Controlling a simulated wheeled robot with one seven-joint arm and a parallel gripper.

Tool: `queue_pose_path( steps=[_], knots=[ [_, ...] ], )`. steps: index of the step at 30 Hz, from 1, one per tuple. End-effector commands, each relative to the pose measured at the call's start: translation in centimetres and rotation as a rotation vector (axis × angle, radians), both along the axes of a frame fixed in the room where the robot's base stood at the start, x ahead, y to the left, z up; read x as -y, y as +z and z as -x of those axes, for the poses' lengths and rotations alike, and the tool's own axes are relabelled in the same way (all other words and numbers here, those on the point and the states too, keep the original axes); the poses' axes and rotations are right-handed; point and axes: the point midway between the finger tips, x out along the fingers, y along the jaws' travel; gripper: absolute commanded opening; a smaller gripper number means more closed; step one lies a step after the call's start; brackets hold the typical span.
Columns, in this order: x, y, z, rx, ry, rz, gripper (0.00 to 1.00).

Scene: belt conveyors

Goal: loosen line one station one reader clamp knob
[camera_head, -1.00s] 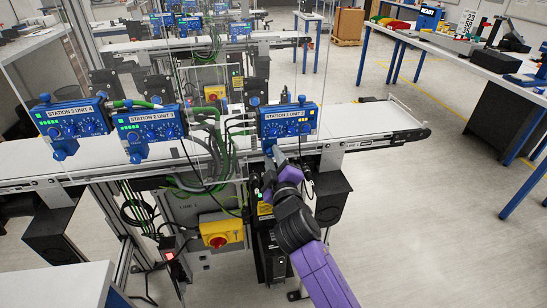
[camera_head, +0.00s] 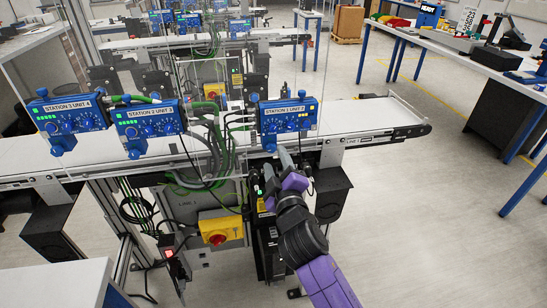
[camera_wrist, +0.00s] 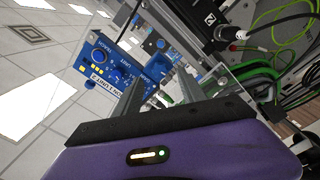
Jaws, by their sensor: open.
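Three blue reader units hang along the near conveyor in the head view: a left one (camera_head: 67,115), a middle one (camera_head: 147,123) and a right one (camera_head: 287,116). Their small labels are hard to read surely. Each has a blue knob at its lower edge: left (camera_head: 58,149), middle (camera_head: 135,154), right (camera_head: 270,145). My gripper (camera_head: 278,157) is open and empty, just below the right unit, near its lower knob. In the wrist view, my gripper's (camera_wrist: 157,98) two fingers point at a blue unit (camera_wrist: 103,60). Contact with the knob cannot be told.
The white conveyor belt (camera_head: 365,112) runs behind and right of my gripper. Cables (camera_head: 215,150) hang left of it. A yellow box with a red switch (camera_head: 220,230) sits below. Another conveyor stands behind.

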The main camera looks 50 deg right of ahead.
Motion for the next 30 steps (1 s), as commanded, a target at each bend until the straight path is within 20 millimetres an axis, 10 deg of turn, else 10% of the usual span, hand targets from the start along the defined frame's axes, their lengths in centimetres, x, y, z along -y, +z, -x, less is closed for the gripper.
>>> queue_pose_path(
  steps=[9,30],
  knots=[
    [-2.1,0.0,3.0,0.0,0.001,0.001,0.48],
    [-2.4,0.4,2.9,0.022,0.014,-0.008,0.48]
  ],
)
